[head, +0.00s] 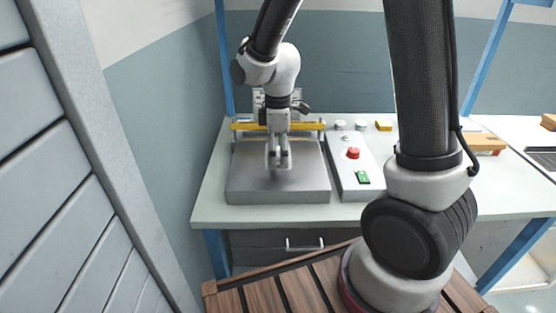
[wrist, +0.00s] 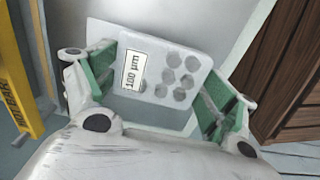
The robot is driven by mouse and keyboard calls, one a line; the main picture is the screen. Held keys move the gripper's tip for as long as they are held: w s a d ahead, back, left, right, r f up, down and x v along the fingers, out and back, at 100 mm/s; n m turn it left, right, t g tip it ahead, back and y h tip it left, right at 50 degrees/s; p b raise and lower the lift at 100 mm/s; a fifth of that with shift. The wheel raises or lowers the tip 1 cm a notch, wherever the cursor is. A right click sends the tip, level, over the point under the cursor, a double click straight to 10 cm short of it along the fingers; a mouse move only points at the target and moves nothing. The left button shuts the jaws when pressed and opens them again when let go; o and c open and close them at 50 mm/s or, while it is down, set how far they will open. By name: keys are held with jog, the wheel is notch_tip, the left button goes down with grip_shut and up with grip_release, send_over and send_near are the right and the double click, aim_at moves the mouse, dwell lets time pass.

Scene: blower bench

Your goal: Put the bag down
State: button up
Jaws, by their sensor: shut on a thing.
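The bag (wrist: 150,90) shows in the wrist view as a pale, flat piece with a "100 µm" label and several dark hexagonal shapes. It sits between the green-padded fingers of my gripper (wrist: 165,82), which is shut on it. In the head view my gripper (head: 279,160) points down over the grey metal plate (head: 245,185) on the bench. The bag cannot be made out clearly there. The wrist view shows a pale grey surface behind the bag, but I cannot tell whether the bag touches it.
A yellow bar (head: 302,126) runs along the back of the plate. A control box (head: 345,180) with a red button (head: 353,153) and a green switch (head: 362,177) stands to its right. A slatted wooden surface (head: 285,293) lies in front of the bench (head: 208,203).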

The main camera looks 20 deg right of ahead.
aim_at(278, 154)
jog(key=shift+f, duration=1.55)
jog(key=shift+f, duration=0.15)
jog(key=o, duration=1)
notch_tip(278, 154, up, 12)
jog(key=s+d+r+m+t, duration=0.1)
jog(key=s+d+r+m, duration=0.2)
jog(key=s+d+m, duration=0.1)
jog(key=s+d+r+m+t, duration=0.1)
jog(key=s+d+r+m, duration=0.2)
jog(key=s+d+m, duration=0.2)
jog(key=s+d+r+m+t, duration=0.2)
jog(key=s+d+r+m, duration=0.2)
jog(key=s, duration=0.6)
jog(key=shift+d+m, duration=0.7)
jog(key=shift+d, duration=0.25)
